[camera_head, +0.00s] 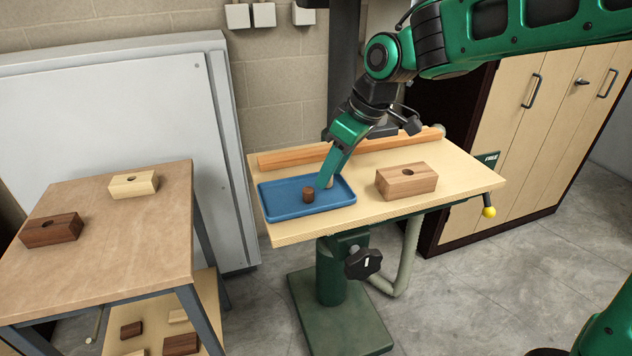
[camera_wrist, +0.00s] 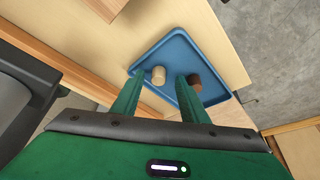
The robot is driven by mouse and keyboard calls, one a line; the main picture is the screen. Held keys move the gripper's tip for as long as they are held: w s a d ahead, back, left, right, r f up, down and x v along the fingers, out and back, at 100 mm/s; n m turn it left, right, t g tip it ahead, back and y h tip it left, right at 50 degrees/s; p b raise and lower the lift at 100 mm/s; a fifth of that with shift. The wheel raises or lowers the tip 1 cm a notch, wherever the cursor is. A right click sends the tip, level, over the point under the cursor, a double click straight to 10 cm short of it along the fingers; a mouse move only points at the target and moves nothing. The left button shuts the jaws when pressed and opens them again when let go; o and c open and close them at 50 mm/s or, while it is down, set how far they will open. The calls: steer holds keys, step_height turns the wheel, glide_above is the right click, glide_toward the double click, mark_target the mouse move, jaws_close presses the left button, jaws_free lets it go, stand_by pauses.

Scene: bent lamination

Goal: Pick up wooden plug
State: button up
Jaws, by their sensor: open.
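A blue tray (camera_head: 282,207) on the workbench holds two wooden plugs. The dark brown plug (camera_head: 308,195) stands near its middle. The pale plug (camera_head: 330,181) is partly hidden behind my gripper (camera_head: 323,183). In the wrist view my gripper (camera_wrist: 158,82) is open, with its fingers pointing down at the tray (camera_wrist: 166,42). The pale plug (camera_wrist: 158,75) appears in the gap between the fingertips, and the dark plug (camera_wrist: 193,80) just outside the right finger. Nothing is held. I cannot tell how high the fingertips are above the pale plug.
A brown block with a hole (camera_head: 406,181) sits right of the tray. A long wooden bar (camera_head: 290,158) runs along the bench's back. On the left table are a pale block (camera_head: 133,184) and a dark block (camera_head: 51,230). The bench (camera_head: 455,188) is clear at far right.

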steer(key=shift+w+a+f, duration=0.15)
steer(key=shift+a+f, duration=0.05)
steer(key=shift+f, duration=0.4)
jaws_close()
steer(key=shift+r, duration=0.1)
